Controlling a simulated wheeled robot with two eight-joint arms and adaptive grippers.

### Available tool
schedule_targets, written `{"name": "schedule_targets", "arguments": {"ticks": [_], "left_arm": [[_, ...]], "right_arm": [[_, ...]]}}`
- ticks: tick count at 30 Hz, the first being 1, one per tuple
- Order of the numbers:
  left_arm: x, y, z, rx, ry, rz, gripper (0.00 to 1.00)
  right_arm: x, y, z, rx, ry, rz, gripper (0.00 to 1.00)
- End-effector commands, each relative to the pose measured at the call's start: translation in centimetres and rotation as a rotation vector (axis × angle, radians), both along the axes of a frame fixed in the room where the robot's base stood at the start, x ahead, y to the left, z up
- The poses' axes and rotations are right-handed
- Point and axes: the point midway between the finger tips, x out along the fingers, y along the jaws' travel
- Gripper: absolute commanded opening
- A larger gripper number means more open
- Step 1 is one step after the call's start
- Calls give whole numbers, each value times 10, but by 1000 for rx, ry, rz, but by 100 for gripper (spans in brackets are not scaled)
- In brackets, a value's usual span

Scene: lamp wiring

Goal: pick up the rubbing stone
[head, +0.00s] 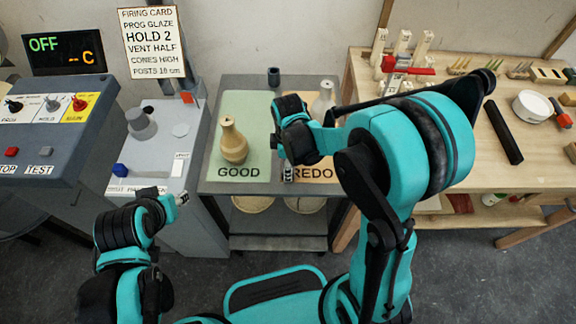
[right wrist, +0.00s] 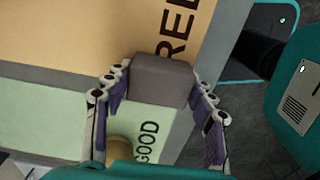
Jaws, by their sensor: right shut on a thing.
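The rubbing stone, a plain grey block (right wrist: 162,80), sits between the two fingers of my right gripper (right wrist: 156,100) in the right wrist view. The gripper is shut on it, with a finger along each side. Below it in that view are the green GOOD mat and the tan REDO mat. In the head view my right gripper (head: 288,172) points down over the border between the mats, and I cannot make out the stone there. My left gripper (head: 181,199) is at the lower left, in front of the grey cabinet; its fingers are too small to read.
A tan vase (head: 233,142) stands on the green GOOD mat (head: 238,104), left of my right gripper. A pale vase (head: 323,98) stands on the REDO mat. The wooden bench (head: 462,170) at right holds tools and a black bar (head: 503,132). A control box (head: 50,120) is at left.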

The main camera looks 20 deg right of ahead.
Motion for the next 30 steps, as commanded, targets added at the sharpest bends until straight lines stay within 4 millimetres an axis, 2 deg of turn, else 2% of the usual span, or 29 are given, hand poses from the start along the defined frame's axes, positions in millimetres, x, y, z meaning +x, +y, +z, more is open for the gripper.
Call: {"name": "schedule_targets", "arguments": {"ticks": [5, 10, 21, 30], "left_arm": [[0, 0, 10, 0, 0, 0, 40], [0, 0, 27, 0, 0, 0, 40], [0, 0, 58, 0, 0, 0, 40], [0, 0, 66, 0, 0, 0, 40]], "right_arm": [[0, 0, 17, 0, 0, 0, 12], [-1, -1, 48, 0, 0, -1, 12], [-64, -60, 95, 0, 0, -5, 12], [-84, -79, 109, 0, 0, -1, 12]]}}
